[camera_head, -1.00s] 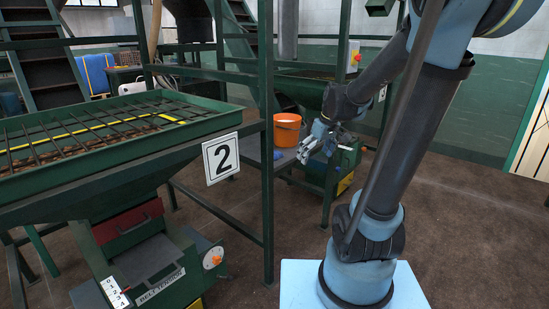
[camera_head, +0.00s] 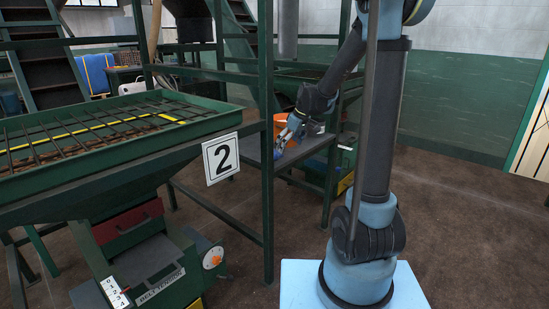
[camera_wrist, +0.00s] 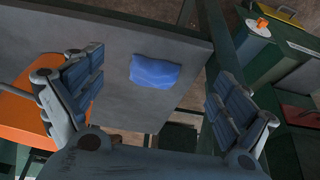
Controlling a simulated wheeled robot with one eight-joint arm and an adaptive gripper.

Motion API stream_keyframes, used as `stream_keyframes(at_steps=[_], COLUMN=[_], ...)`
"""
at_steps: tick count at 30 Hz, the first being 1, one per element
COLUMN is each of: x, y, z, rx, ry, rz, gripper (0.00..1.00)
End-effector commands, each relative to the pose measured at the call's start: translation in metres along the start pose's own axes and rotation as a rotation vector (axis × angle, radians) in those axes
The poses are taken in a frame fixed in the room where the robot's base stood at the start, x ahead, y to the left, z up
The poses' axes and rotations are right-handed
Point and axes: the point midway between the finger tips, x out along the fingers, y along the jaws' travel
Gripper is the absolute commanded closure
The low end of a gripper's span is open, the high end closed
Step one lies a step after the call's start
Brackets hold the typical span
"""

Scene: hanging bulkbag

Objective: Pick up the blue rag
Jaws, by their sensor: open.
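The blue rag (camera_wrist: 154,71) lies folded or bunched on a grey shelf (camera_wrist: 115,45) in the wrist view. My gripper is open and empty. The rag is hard to tell from my blue fingers there.
A green post (camera_head: 267,200) stands left of the shelf. A number 2 sign (camera_head: 221,158) hangs beside it. Green machinery (camera_wrist: 270,50) is at the right in the wrist view.

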Motion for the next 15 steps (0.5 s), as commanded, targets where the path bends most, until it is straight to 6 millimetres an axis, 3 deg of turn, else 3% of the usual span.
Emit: stream_keyframes(at_steps=[6,15], x=[0.013,0.02], y=[-0.001,0.0], z=[-0.032,-0.049], rx=[-0.001,0.0], ry=[0.0,0.0], rz=[-0.001,-0.001], gripper=[0.05,0.05])
